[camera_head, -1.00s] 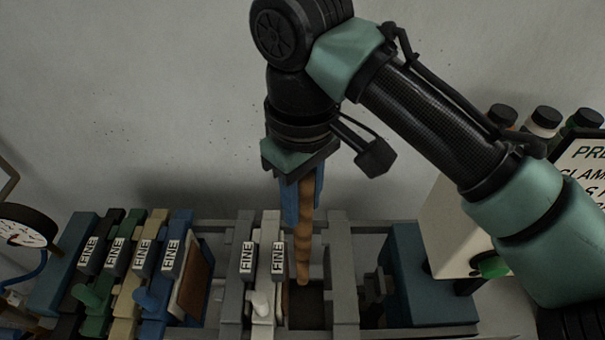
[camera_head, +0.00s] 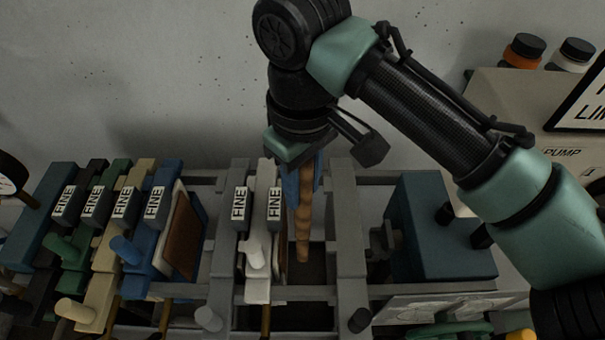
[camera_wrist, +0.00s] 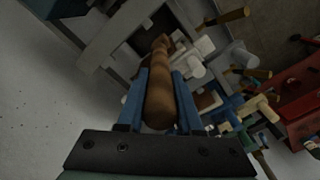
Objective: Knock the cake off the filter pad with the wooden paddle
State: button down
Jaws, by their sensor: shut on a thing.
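My gripper (camera_head: 303,188) points down over the filter press and is shut on the wooden paddle (camera_head: 303,232). The paddle's turned brown handle shows between the blue fingers in the wrist view (camera_wrist: 160,90). Its lower end hangs in the dark gap just right of the white plate (camera_head: 257,245). A thin brown edge, perhaps cake (camera_head: 283,250), shows on that plate's right face, partly hidden by the paddle. I cannot tell whether they touch. Another pad with a brown cake (camera_head: 184,235) faces right on the blue plate (camera_head: 145,245), farther left.
Several plates labelled FINE stand on the frame rails at left. A grey plate (camera_head: 346,225) stands right of the gap, then a dark blue block (camera_head: 440,235). A pump box (camera_head: 560,150) and bottles (camera_head: 525,52) stand at right. The wall is close behind.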

aim_at(300, 216)
notch_tip(300, 216, down, 8)
jog(key=b, duration=0.4)
jog(key=shift+f, duration=0.15)
jog(key=a+p, duration=0.1)
jog(key=a, duration=0.2)
jog(key=shift+a, duration=0.15)
dwell(0.4)
jog(key=shift+d, duration=1.55)
jog(key=shift+a, duration=0.1)
